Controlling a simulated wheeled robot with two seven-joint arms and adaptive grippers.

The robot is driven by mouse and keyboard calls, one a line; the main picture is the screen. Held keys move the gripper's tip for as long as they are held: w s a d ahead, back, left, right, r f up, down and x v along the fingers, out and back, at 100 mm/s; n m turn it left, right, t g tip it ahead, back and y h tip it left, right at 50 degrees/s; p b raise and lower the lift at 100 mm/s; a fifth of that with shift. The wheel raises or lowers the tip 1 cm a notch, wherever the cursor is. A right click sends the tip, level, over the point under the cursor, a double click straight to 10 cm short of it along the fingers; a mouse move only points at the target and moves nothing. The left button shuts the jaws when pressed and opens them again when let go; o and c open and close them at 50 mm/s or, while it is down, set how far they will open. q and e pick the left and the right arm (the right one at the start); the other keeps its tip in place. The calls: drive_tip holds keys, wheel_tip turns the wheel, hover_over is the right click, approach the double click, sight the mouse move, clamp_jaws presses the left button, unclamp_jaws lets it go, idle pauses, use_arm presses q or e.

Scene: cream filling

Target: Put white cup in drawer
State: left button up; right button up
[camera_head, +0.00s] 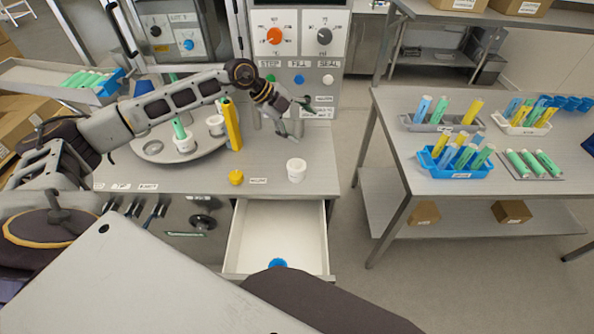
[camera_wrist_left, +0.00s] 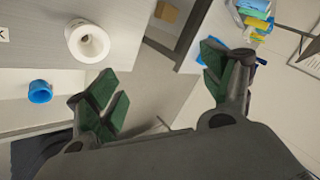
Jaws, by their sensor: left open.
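The white cup (camera_head: 296,170) stands upright on the steel worktop near its front right, just behind the open drawer (camera_head: 262,236). In the left wrist view the white cup (camera_wrist_left: 87,41) is seen from above at upper left. The drawer (camera_wrist_left: 14,108) is pulled out at the front, and a blue cup (camera_head: 277,263) sits inside it; this blue cup (camera_wrist_left: 40,91) also shows in the wrist view. My left gripper (camera_head: 301,118) is above the worktop, behind the white cup and apart from it. Its green-padded fingers (camera_wrist_left: 163,88) are spread and empty. My right gripper is out of view.
A yellow cup (camera_head: 236,177) stands left of the white cup. A round turntable (camera_head: 150,151) with white cups and tubes is at left. The control panel (camera_head: 299,45) rises behind my gripper. A side table (camera_head: 400,166) with tube racks stands right, across a floor gap.

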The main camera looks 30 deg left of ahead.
use_arm(q)
drive_tip(key=s+a+f+n+g+y, duration=0.2)
drive_tip(key=s+a+f+n+y, duration=0.1)
drive_tip(key=n, duration=0.6)
drive_tip(key=shift+s+a+f+n+g, duration=0.3)
drive_tip(key=shift+s+a+f+n, duration=0.15)
drive_tip(key=shift+s+a, duration=0.35)
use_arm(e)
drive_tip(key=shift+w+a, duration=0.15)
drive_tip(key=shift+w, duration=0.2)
use_arm(q)
drive_tip(key=shift+d+f, duration=0.1)
approach(291, 166)
drive_tip(key=shift+w+d+f+p, duration=0.15)
drive_tip(key=shift+w+d+f, duration=0.15)
drive_tip(key=shift+d+f, duration=0.35)
drive_tip(key=shift+w+d+f+p, duration=0.15)
drive_tip(key=shift+w+d+f, duration=0.3)
drive_tip(key=shift+f, duration=0.4)
drive_tip(key=shift+w+d+f+p, duration=0.15)
drive_tip(key=shift+w+d+f, duration=0.05)
drive_tip(key=shift+d+f, duration=0.5)
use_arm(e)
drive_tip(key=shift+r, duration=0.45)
use_arm(q)
drive_tip(key=shift+a+f, duration=0.1)
drive_tip(key=shift+f, duration=0.05)
